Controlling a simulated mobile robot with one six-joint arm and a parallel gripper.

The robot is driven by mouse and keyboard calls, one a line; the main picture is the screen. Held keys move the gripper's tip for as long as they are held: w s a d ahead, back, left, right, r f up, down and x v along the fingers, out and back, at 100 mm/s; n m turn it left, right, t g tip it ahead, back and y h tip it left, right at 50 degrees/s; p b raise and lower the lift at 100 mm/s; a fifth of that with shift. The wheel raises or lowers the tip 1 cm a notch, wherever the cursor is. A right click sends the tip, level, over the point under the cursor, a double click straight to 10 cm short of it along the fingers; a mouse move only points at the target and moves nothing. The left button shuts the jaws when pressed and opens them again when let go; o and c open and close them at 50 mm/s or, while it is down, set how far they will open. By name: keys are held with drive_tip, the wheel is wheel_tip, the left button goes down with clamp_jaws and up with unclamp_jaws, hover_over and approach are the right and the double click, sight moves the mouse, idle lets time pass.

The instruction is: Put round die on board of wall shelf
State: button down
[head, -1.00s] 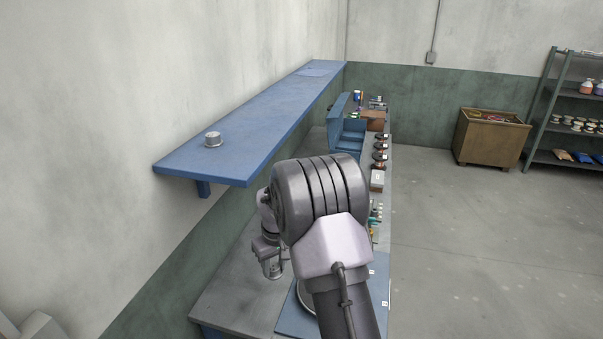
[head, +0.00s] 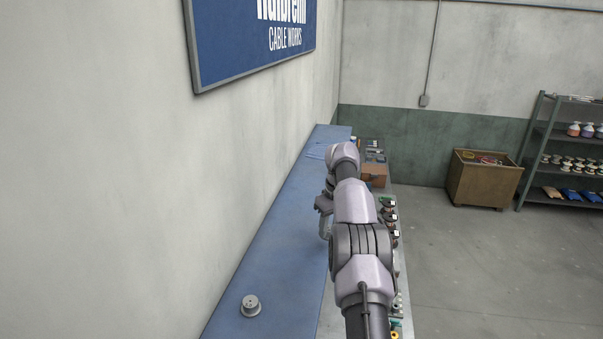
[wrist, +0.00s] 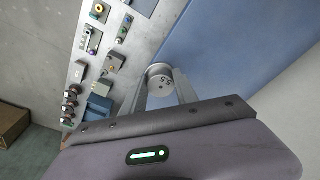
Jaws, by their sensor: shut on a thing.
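My gripper (wrist: 161,76) is shut on a round grey die (wrist: 160,88) with small dark holes or marks on its face, seen in the wrist view. In the head view my gripper (head: 325,226) hangs at the right edge of the long blue shelf board (head: 285,245). The board fills the upper right of the wrist view too. I cannot tell whether the die touches the board. The die is hard to make out in the head view, where the gripper is small.
Another round grey metal piece (head: 251,305) stands on the near end of the board. The wall (head: 180,200) runs along the board's left side. The bench below holds several small items. A wooden crate (head: 484,178) and a rack (head: 560,150) stand farther right.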

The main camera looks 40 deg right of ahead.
drive_tip(key=shift+w+a+f, duration=0.1)
drive_tip(key=shift+w, duration=0.65)
drive_tip(key=s+a+b, duration=0.2)
drive_tip(key=s+a, duration=0.1)
drive_tip(key=s+a+b, duration=0.1)
drive_tip(key=s+a, duration=0.1)
drive_tip(key=shift+s+r, duration=0.25)
drive_tip(key=shift+r, duration=0.1)
hover_over(301, 280)
drive_tip(key=shift+w+d+f+p, duration=0.15)
drive_tip(key=shift+f+p, duration=0.2)
drive_tip(key=shift+f, duration=0.15)
drive_tip(key=shift+s+a+f+p, duration=0.25)
drive_tip(key=shift+s+f+p, duration=0.3)
drive_tip(key=shift+s+f, duration=0.35)
drive_tip(key=shift+w+d+f, duration=0.1)
drive_tip(key=shift+w+f, duration=0.2)
drive_tip(key=shift+f, duration=0.2)
drive_tip(key=shift+w+d+f, duration=0.1)
drive_tip(key=shift+w+f, duration=0.15)
drive_tip(key=shift+f, duration=0.2)
drive_tip(key=shift+w+a+f, duration=0.1)
drive_tip(key=shift+w, duration=0.05)
drive_tip(key=shift+s, duration=0.2)
drive_tip(key=c, duration=0.9)
unclamp_jaws()
drive_tip(key=shift+s, duration=0.1)
drive_tip(key=shift+c, duration=0.2)
drive_tip(key=shift+f, duration=0.1)
